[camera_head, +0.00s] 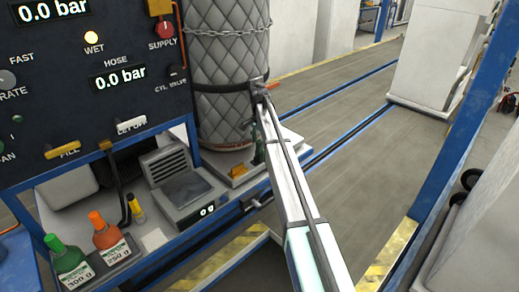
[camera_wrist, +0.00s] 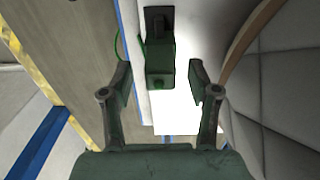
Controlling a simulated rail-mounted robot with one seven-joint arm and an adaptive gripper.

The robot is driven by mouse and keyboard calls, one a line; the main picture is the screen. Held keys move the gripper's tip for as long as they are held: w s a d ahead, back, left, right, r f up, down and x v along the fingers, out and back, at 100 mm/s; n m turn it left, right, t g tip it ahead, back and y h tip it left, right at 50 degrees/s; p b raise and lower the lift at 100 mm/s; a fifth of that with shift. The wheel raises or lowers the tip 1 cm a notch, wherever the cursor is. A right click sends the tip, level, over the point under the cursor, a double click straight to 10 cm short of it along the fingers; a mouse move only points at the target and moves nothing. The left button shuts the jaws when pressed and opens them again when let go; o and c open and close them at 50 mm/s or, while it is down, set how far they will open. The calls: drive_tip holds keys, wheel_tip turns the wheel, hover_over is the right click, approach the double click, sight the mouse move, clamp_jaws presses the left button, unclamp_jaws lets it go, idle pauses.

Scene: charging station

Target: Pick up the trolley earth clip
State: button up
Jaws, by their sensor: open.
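The trolley earth clip (camera_wrist: 160,62), a small green block with a dark upper end, shows in the wrist view at the pale edge of the trolley platform (camera_wrist: 190,118). A thin green loop, apparently its wire, curves out on its left. My gripper (camera_wrist: 164,88) is open, with one dark green finger on each side of the clip and a gap on both sides. Nothing is held. In the head view my gripper (camera_head: 258,150) is small and dark beside the quilted cylinder; I cannot make out the clip there.
The quilted cylinder (camera_head: 224,70) stands upright on the platform, close to my gripper's right in the wrist view. A control panel (camera_head: 85,85) is at left, above a scale (camera_head: 180,190) and two bottles (camera_head: 105,230). Open floor (camera_head: 350,150) with blue rails lies to the right.

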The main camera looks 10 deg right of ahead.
drive_tip(key=shift+w+f+p, duration=0.1)
drive_tip(key=shift+f+p, duration=0.35)
drive_tip(key=shift+f, duration=1.05)
clamp_jaws()
drive_tip(key=shift+r+b, duration=0.65)
drive_tip(key=shift+r, duration=0.1)
drive_tip(key=shift+s+d+r+b, duration=0.1)
drive_tip(key=shift+r+b, duration=0.2)
drive_tip(key=shift+r, duration=0.2)
drive_tip(key=shift+s+d+r+b, duration=0.1)
drive_tip(key=shift+r+b, duration=0.2)
drive_tip(key=shift+r, duration=0.15)
drive_tip(key=s+d+r+b, duration=0.2)
drive_tip(key=s+d, duration=0.7)
drive_tip(key=s, duration=0.5)
drive_tip(key=shift+s+d+b, duration=0.3)
drive_tip(key=shift+d+b, duration=0.1)
drive_tip(key=shift+b, duration=0.1)
